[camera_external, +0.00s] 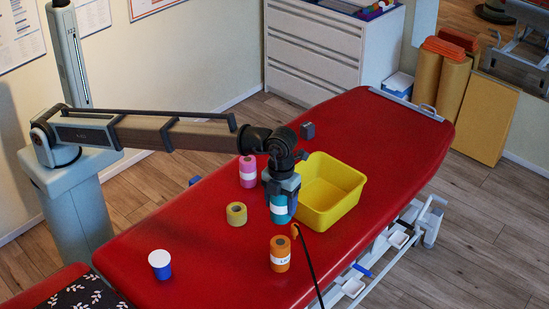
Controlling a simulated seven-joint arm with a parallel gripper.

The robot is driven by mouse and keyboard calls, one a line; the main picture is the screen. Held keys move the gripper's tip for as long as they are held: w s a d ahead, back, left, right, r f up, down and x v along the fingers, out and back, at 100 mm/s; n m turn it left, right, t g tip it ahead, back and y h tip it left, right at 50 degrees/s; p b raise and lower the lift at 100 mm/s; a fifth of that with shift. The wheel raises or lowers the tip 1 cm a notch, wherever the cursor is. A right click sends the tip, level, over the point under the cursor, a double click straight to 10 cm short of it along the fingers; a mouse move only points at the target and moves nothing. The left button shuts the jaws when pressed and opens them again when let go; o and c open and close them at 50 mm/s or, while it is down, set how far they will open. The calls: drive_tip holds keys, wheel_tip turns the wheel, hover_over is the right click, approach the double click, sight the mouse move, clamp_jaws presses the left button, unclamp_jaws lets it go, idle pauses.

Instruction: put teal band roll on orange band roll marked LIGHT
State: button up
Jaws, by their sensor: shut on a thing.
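The teal band roll (279,216) is held in my gripper (281,203), which is shut on it from above, over the red treatment table. Its upper part is hidden by the gripper. I cannot tell whether its base touches the table. The orange band roll (280,246) stands upright on the table, nearer the camera than the teal roll. It has a white label with dark lettering, only partly readable. The teal roll is behind it in the picture and apart from it.
A yellow bin (345,203) stands right of my gripper. A pink roll (248,180) and a yellow tape roll (236,214) are to the left. A white and blue cup (160,259) is farther left. A dark cable with an orange end lies beside the orange roll. The red table (205,265) is clear at front.

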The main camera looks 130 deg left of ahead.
wheel_tip(320, 180, down, 10)
drive_tip(key=shift+r, duration=0.1)
idle(0.4)
drive_tip(key=shift+f, duration=0.2)
drive_tip(key=o, duration=1.3)
drive_tip(key=shift+r, duration=0.15)
wheel_tip(320, 180, up, 12)
